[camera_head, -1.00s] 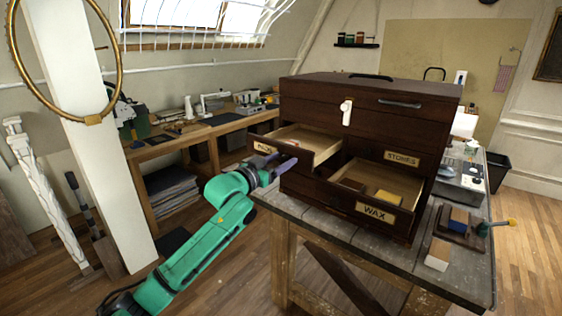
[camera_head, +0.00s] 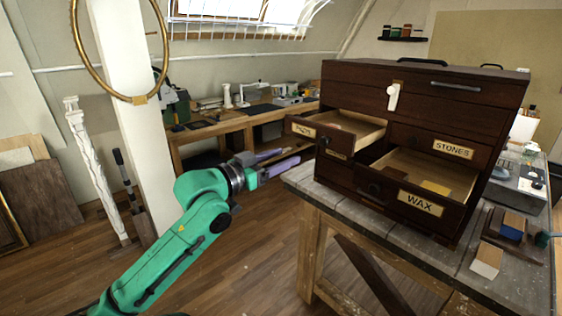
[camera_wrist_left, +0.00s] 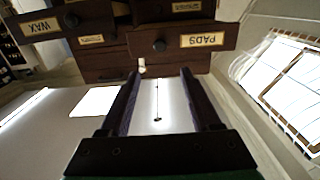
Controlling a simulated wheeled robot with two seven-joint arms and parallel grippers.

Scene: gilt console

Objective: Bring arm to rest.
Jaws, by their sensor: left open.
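My left arm is green and comes in from the lower left in the head view. Its gripper (camera_head: 279,163) is open and empty, with two purple-grey fingers pointing right, just left of the dark wooden chest (camera_head: 420,85). The fingers look apart from the chest and its drawers. In the left wrist view the open fingers (camera_wrist_left: 157,100) have nothing between them; the PADS drawer (camera_wrist_left: 203,41) and the WAX drawer (camera_wrist_left: 38,27) show beyond them. My right gripper is not in view.
The upper-left drawer (camera_head: 343,122) and the WAX drawer (camera_head: 440,172) stand pulled out; yellowish blocks (camera_head: 436,187) lie in the WAX drawer. The chest stands on a grey workbench (camera_head: 400,245). A white post (camera_head: 130,100) with a gold ring stands at left. Floor between post and bench is clear.

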